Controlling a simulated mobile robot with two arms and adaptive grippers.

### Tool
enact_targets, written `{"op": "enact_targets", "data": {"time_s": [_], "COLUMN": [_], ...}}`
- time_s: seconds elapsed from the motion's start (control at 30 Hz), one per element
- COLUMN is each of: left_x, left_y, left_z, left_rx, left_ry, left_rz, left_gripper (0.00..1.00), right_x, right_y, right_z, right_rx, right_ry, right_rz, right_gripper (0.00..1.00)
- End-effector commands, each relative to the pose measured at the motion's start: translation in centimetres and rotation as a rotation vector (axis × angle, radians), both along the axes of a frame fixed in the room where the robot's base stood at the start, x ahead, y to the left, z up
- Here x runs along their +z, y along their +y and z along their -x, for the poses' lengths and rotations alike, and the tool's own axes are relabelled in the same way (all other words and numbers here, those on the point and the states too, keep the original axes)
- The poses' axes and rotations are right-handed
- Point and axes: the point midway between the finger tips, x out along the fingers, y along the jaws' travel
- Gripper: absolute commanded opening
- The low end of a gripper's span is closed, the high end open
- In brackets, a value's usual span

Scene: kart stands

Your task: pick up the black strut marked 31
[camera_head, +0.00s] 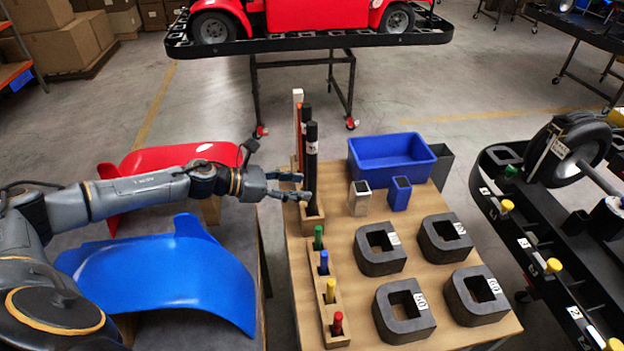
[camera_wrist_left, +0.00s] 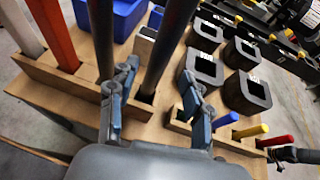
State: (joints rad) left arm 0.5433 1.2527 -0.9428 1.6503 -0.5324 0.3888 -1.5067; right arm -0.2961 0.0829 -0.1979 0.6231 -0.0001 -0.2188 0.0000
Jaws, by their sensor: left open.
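Two black struts stand upright in a wooden rack (camera_head: 312,222), the nearer one (camera_head: 312,165) with a small pale label and the farther one (camera_head: 306,112) behind it. I cannot read a number on either. My left gripper (camera_head: 291,187) is open at the lower part of the struts, coming in from the left. In the left wrist view, the nearer strut (camera_wrist_left: 168,50) stands between the spread fingers (camera_wrist_left: 156,108), and the farther strut (camera_wrist_left: 102,35) is behind the left finger. I cannot tell whether the fingers touch either. A dark shape at that view's right edge may be my right gripper (camera_wrist_left: 290,155).
A white strut (camera_head: 297,95) and an orange strut (camera_wrist_left: 55,35) share the rack. A peg holder (camera_head: 325,302) with coloured pegs stands in front. A blue bin (camera_head: 392,158) and several dark blocks (camera_head: 380,262) are to the right. Red and blue panels (camera_head: 160,275) lie left.

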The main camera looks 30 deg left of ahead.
Motion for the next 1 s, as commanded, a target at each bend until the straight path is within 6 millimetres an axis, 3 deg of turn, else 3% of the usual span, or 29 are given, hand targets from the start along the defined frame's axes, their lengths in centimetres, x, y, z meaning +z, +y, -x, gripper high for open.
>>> {"op": "enact_targets", "data": {"time_s": [0.2, 0.63, 0.87, 1.0], "left_x": [-0.7, -1.9, -1.9, -1.9], "left_y": [-1.7, -2.7, -2.7, -2.7], "left_z": [-2.3, -3.3, -3.3, -3.3], "left_rx": [0.000, 0.001, 0.000, 0.000], "left_ry": [-0.001, 0.000, 0.001, 0.001], "left_rz": [0.004, 0.000, 0.001, 0.001], "left_gripper": [0.50, 0.50, 0.03, 0.00], "right_x": [2.4, 2.7, 2.7, 2.7], "right_y": [0.6, 0.6, 0.3, 0.1], "right_z": [0.3, 0.5, 0.6, 0.6], "right_rx": [-0.001, 0.001, 0.002, 0.002], "right_ry": [0.005, 0.009, 0.010, 0.009], "right_rz": [-0.007, -0.006, -0.003, -0.001], "right_gripper": [0.40, 0.40, 0.40, 0.40]}}
